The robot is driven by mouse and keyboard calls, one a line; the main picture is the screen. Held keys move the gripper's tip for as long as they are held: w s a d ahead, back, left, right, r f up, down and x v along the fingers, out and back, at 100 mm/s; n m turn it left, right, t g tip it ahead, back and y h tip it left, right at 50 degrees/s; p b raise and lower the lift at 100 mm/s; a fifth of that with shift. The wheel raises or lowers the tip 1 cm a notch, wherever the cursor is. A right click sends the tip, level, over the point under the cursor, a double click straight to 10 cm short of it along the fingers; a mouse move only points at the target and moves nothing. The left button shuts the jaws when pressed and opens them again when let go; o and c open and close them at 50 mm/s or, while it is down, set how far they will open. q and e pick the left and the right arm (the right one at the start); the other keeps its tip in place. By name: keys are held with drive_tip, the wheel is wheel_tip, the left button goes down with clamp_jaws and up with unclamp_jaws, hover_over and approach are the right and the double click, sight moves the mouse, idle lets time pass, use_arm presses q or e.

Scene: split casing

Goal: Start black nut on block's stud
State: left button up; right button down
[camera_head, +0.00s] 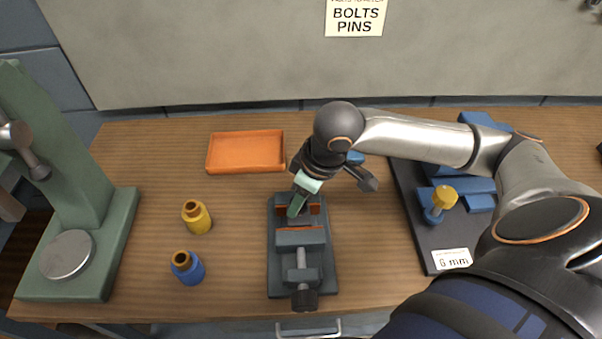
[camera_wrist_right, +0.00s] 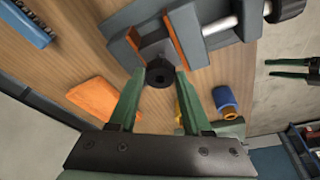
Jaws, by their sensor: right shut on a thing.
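My right gripper (camera_head: 296,210) is over the vise in the head view. In the right wrist view its green fingers (camera_wrist_right: 160,82) are shut on the black nut (camera_wrist_right: 160,77), a dark ring with a hole. The grey block (camera_wrist_right: 158,50) sits between the vise's orange jaw pads, directly beyond the nut. The stud is hidden, and I cannot tell whether the nut touches it. My left gripper is outside the head view; its two green fingers (camera_wrist_right: 272,68) appear at the right of the wrist view, apart and empty.
The dark vise (camera_head: 300,238) stands near the table's front. A yellow (camera_head: 197,217) and a blue bottle-like piece (camera_head: 187,267) stand left of it. An orange tray (camera_head: 246,152) is behind, a green press (camera_head: 122,225) far left, and a dark board (camera_head: 420,232) with blue parts right.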

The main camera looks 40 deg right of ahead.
drive_tip(key=shift+a+m+b, duration=0.2)
drive_tip(key=shift+m+b, duration=0.1)
drive_tip(key=shift+m, duration=0.7)
drive_tip(key=m+h, duration=0.1)
drive_tip(key=m, duration=0.2)
drive_tip(key=shift+a+m+t, duration=0.1)
drive_tip(key=shift+m+t, duration=0.2)
drive_tip(key=shift+m+h, duration=0.4)
drive_tip(key=shift+m, duration=0.2)
drive_tip(key=shift+c, duration=1.3)
unclamp_jaws()
drive_tip(key=shift+r, duration=2.5)
drive_tip(key=shift+r, duration=0.2)
drive_tip(key=v, duration=1.2)
